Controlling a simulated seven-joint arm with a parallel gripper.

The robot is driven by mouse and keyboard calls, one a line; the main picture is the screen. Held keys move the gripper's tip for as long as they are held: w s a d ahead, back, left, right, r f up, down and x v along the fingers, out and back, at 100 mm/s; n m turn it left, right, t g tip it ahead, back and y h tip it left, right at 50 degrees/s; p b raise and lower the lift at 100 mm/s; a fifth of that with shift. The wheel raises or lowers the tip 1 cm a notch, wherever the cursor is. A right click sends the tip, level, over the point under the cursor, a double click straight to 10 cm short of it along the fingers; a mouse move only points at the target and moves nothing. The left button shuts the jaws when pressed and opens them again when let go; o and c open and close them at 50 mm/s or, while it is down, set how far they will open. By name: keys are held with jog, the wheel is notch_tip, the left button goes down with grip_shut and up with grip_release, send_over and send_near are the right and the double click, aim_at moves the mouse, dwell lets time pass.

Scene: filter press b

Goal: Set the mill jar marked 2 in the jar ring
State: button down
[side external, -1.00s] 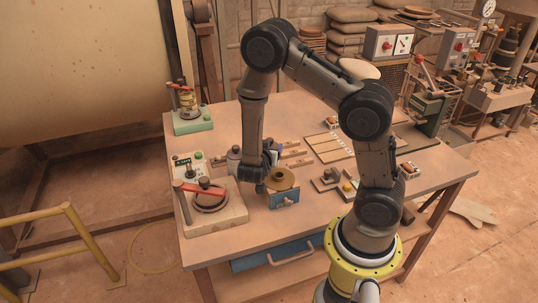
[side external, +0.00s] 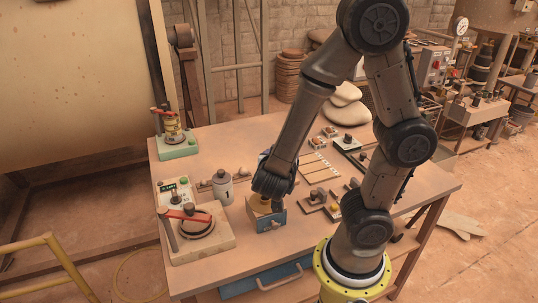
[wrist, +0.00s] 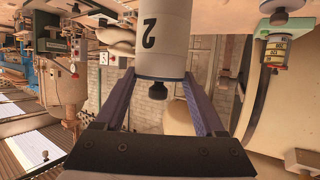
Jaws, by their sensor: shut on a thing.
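My gripper is shut on the mill jar marked 2 (wrist: 162,40), a white jar with a dark rim and dark knob (wrist: 157,90). In the wrist view it sits between the two fingers (wrist: 158,103), with its 2 upside down and its far end cut off by the frame. In the side view my gripper (side external: 274,196) is low over a small blue-fronted block (side external: 270,219), and the jar is hidden behind it. The jar marked 1 (side external: 223,190) stands upright to its left. A round ring-like fixture with a red lever (side external: 198,222) stands front left. I cannot tell which piece is the jar ring.
A green-based stand (side external: 177,146) is at the table's back left. A small panel with a green display (side external: 172,189) is behind the lever fixture. Slatted boards (side external: 312,165) and small knobbed blocks (side external: 320,198) lie to the right. Bare tabletop (side external: 240,150) shows behind jar 1.

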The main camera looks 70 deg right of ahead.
jog(key=shift+s+a+r, duration=0.4)
jog(key=shift+s+a, duration=0.05)
jog(key=shift+s, duration=0.2)
jog(key=shift+w+a+f, duration=0.1)
jog(key=shift+w+a, duration=0.05)
jog(key=shift+w, duration=0.05)
jog(key=w+a+n+t+y, duration=1)
jog(key=w+a+n+y, duration=0.4)
jog(key=w+a+n, duration=0.3)
jog(key=d+f+m, duration=0.1)
jog(key=d+f, duration=0.2)
jog(key=f, duration=0.4)
jog(key=shift+w+d+f+m+h, duration=0.2)
jog(key=shift+w+f+m+h, duration=0.05)
jog(key=shift+w+m+h, duration=0.2)
